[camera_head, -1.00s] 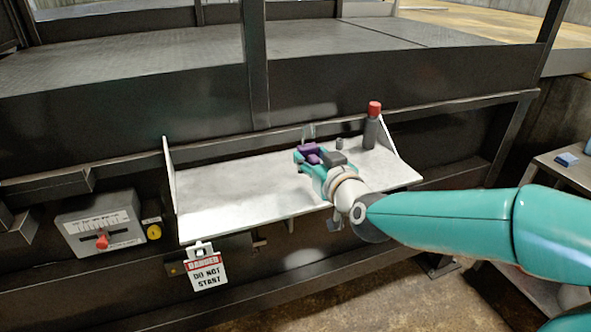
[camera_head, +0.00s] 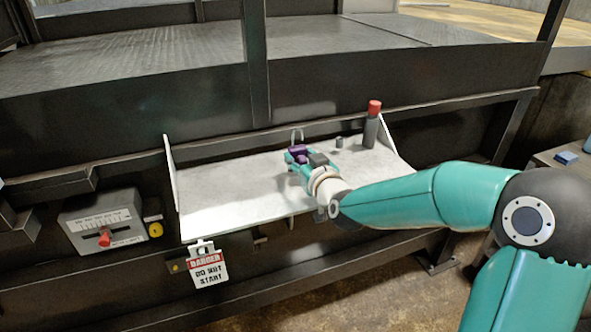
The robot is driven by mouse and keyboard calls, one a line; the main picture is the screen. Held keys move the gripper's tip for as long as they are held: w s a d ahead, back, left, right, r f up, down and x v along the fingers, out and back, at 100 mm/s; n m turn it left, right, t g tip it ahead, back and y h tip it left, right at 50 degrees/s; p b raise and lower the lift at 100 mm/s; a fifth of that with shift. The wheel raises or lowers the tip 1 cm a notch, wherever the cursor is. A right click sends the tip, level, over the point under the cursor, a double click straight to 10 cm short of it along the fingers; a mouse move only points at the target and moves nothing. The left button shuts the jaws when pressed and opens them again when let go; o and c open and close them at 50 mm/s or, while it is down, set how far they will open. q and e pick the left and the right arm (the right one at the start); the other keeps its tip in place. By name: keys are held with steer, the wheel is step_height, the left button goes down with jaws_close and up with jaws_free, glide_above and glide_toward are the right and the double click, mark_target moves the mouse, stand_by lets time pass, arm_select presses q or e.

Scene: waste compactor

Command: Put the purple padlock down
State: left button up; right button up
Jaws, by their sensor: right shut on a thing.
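The purple padlock (camera_head: 299,150) is at the tip of my right gripper (camera_head: 297,157), over the back middle part of the white shelf (camera_head: 230,193). My right gripper is shut on the padlock, and its fingers partly hide it. A pale metal loop, probably its shackle, shows just above it. I cannot tell whether the padlock touches the shelf. My left gripper is not in view.
A dark bottle with a red cap (camera_head: 372,125) stands at the shelf's right end, with a small grey cylinder (camera_head: 339,142) beside it. The shelf's left half is bare. A danger tag (camera_head: 208,269) hangs below the front edge, near a grey switch box (camera_head: 104,222).

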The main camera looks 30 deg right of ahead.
steer(key=shift+f, duration=0.85)
steer(key=shift+w+f+p, duration=0.2)
steer(key=shift+f+p, duration=0.15)
steer(key=shift+f, duration=0.2)
steer(key=shift+f, duration=0.15)
steer(key=o, duration=1)
